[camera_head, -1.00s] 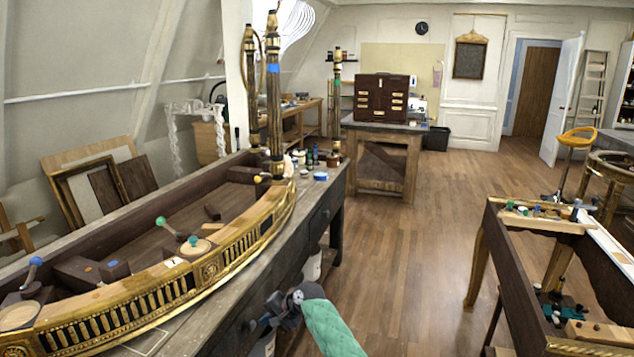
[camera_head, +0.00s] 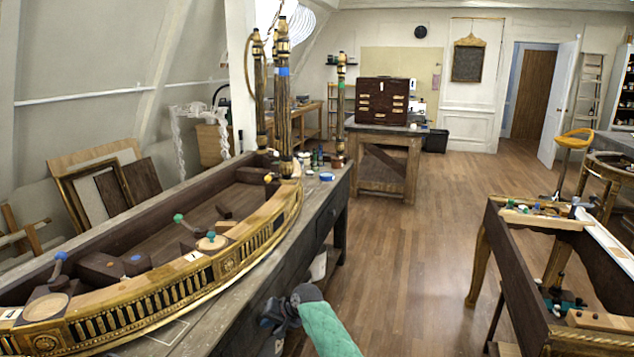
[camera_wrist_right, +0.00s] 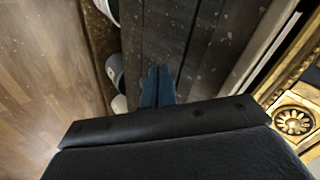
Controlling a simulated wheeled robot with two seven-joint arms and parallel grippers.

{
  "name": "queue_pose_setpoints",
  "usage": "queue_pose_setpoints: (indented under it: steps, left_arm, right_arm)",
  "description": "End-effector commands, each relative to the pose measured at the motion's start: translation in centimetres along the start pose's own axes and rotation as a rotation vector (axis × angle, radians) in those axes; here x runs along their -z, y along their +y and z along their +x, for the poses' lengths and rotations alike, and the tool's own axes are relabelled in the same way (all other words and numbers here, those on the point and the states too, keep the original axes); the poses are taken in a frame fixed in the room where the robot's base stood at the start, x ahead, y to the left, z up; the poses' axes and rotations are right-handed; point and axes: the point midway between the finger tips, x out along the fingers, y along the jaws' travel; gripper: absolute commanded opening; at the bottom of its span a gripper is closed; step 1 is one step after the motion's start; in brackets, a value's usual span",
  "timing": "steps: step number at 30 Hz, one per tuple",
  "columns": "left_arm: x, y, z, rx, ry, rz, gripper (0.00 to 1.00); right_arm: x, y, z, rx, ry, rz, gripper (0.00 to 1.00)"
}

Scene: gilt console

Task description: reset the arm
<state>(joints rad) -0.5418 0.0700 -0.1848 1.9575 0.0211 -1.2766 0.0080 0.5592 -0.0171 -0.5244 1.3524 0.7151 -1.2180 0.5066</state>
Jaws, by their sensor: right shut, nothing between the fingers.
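My right arm, in a green sleeve, comes in from the bottom of the head view. Its dark right gripper (camera_head: 270,316) is beside the front of the grey workbench (camera_head: 325,215), low and left of the sleeve. In the right wrist view the blue fingertips (camera_wrist_right: 158,86) are together and empty, in front of the bench's dark boards (camera_wrist_right: 170,35). I cannot tell whether they touch the bench. My left gripper and arm do not show in the head view.
A gilt console rail (camera_head: 170,290) lies along the workbench, with gilt columns (camera_head: 283,100) standing at its far end. A dark frame on gilt legs (camera_head: 515,255) stands at the right. Wooden floor (camera_head: 420,250) is open between them.

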Motion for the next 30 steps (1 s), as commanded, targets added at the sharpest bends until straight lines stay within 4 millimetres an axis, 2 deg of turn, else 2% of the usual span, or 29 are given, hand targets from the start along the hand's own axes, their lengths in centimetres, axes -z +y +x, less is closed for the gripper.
queue_pose_setpoints:
  steps: [5,9,11,14,19,23,30]
  left_arm:
    - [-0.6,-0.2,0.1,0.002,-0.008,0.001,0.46]
    - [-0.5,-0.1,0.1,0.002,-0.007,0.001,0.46]
    - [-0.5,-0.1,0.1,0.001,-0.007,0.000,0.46]
    - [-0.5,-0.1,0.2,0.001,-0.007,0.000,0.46]
    - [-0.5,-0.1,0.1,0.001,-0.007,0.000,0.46]
    - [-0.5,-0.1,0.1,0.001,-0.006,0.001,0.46]
    - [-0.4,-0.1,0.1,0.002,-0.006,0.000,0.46]
  right_arm:
    - [2.0,-0.8,-2.9,-0.060,0.081,-0.192,0.00]
    - [4.1,-1.2,-6.3,-0.120,0.163,-0.335,0.00]
    - [4.6,-0.9,-7.9,-0.154,0.198,-0.391,0.00]
    - [4.4,0.7,-9.8,-0.214,0.241,-0.460,0.00]
    - [2.7,3.8,-11.3,-0.289,0.270,-0.511,0.00]
    - [0.5,6.8,-12.1,-0.345,0.278,-0.528,0.00]
    - [-6.2,14.1,-13.0,-0.449,0.260,-0.510,0.00]
